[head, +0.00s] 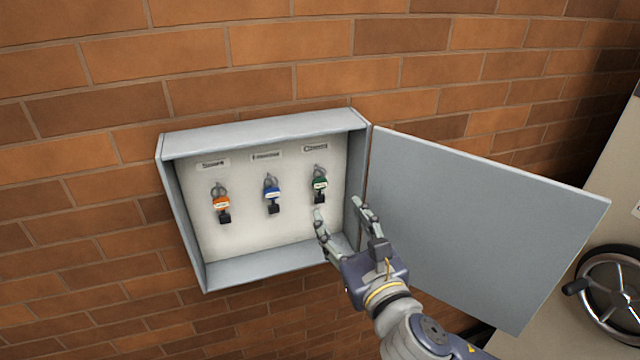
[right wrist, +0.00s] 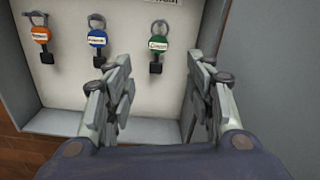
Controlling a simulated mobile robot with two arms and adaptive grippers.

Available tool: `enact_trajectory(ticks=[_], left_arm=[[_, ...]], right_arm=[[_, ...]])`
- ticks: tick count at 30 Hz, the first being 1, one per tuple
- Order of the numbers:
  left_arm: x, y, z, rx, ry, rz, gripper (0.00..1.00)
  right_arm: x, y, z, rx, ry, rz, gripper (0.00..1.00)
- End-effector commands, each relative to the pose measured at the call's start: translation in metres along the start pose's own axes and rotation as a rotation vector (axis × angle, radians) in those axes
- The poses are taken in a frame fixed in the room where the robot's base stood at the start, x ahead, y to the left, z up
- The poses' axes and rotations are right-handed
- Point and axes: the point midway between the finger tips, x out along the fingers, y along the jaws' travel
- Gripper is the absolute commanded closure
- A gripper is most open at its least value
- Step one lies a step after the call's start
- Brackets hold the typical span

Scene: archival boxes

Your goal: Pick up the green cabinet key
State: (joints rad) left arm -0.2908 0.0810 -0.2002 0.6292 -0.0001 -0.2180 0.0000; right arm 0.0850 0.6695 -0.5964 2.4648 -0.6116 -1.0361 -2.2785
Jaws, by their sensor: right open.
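The green key (head: 319,184) hangs on the right hook inside a grey wall cabinet (head: 262,124), under a small label. In the right wrist view the green key (right wrist: 158,42) hangs ahead, between the lines of the two fingers. My right gripper (head: 341,212) is open and empty, in front of the cabinet's lower right part, below and slightly right of the green key. Its fingers also show in the right wrist view (right wrist: 158,82), apart from the key. My left gripper is not in view.
A blue key (head: 272,194) and an orange key (head: 221,203) hang left of the green one. The cabinet door (head: 480,225) stands open to the right, beside my right arm. A handwheel (head: 612,285) on a beige surface is at the far right. Brick wall surrounds the cabinet.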

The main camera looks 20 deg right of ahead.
Motion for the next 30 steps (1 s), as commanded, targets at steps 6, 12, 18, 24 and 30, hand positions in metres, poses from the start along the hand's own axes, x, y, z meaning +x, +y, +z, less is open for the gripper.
enact_trajectory(ticks=[6,12,18,24,30], left_arm=[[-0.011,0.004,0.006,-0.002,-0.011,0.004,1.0],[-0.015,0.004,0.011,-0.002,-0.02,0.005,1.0],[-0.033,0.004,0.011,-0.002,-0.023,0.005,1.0],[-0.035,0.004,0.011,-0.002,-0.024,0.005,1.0],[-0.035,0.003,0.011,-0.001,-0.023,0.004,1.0]], right_arm=[[0.034,-0.001,0.002,0.003,0.001,-0.002,0.5],[0.046,0.0,0.004,0.005,0.0,-0.001,0.5],[0.073,0.001,0.015,0.007,0.002,-0.002,0.5],[0.092,0.002,0.011,0.005,0.002,-0.001,0.5],[0.095,0.002,0.01,0.005,0.001,0.0,0.5]])
